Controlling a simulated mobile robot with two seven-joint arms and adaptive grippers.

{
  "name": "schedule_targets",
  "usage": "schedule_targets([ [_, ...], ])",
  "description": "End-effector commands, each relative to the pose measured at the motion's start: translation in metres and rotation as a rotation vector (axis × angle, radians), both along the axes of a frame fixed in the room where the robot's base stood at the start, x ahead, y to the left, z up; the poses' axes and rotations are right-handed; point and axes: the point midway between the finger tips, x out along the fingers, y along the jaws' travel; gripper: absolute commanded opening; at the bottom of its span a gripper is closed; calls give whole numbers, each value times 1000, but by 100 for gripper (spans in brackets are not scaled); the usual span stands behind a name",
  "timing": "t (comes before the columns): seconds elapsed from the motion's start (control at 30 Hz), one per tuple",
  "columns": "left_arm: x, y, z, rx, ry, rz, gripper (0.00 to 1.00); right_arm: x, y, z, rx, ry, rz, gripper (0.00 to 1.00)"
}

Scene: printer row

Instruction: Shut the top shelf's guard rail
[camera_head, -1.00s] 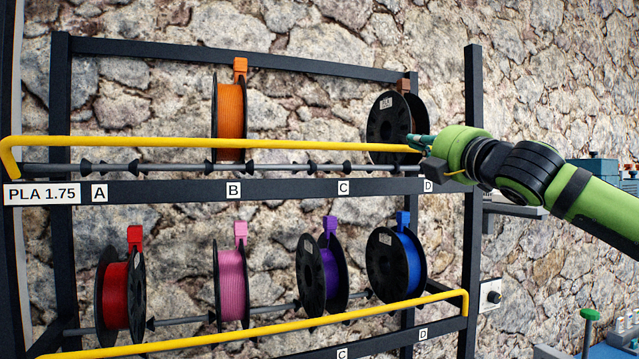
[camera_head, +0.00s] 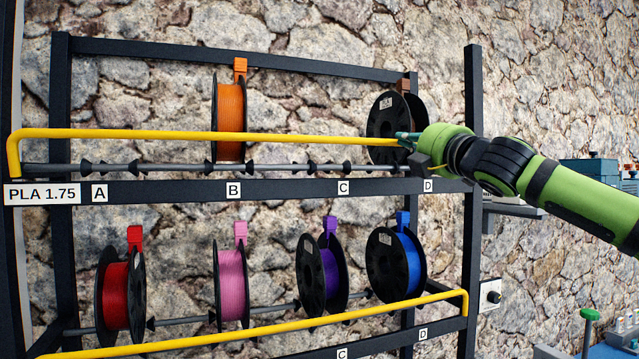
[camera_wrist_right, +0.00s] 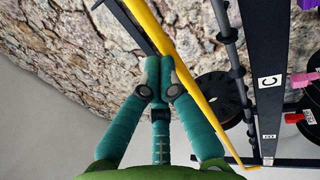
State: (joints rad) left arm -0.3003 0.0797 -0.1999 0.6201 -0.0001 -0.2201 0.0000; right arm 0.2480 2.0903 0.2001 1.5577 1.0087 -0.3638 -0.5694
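The top shelf's yellow guard rail (camera_head: 300,138) runs along the upper shelf front, above the roller bar. Its left end bends down to the shelf post; its right end is hidden behind my right gripper. My right gripper (camera_head: 402,138) is at the rail's right part, near slot D. In the right wrist view its teal fingers (camera_wrist_right: 158,66) are together at the tips, with the yellow rail (camera_wrist_right: 188,72) running close beside and past them. The fingers look shut, with nothing visible between them; whether they touch the rail is unclear. My left gripper is not in view.
An orange spool (camera_head: 230,110) stands at top slot B behind the rail, and a black-flanged spool (camera_head: 386,112) stands near D. The lower shelf holds red, pink, purple and blue spools (camera_head: 407,262) behind its own yellow rail (camera_head: 270,330).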

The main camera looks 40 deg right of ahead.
Motion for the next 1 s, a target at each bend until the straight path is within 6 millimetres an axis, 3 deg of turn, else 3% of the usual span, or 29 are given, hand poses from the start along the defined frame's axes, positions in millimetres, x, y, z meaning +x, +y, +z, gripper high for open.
schedule_targets([
  [0.47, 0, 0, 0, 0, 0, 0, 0, -2, 1, 2, -1, -3, 0, 0],
  [1.0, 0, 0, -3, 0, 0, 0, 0, -44, 11, 2, -1, -5, 1, 0],
])
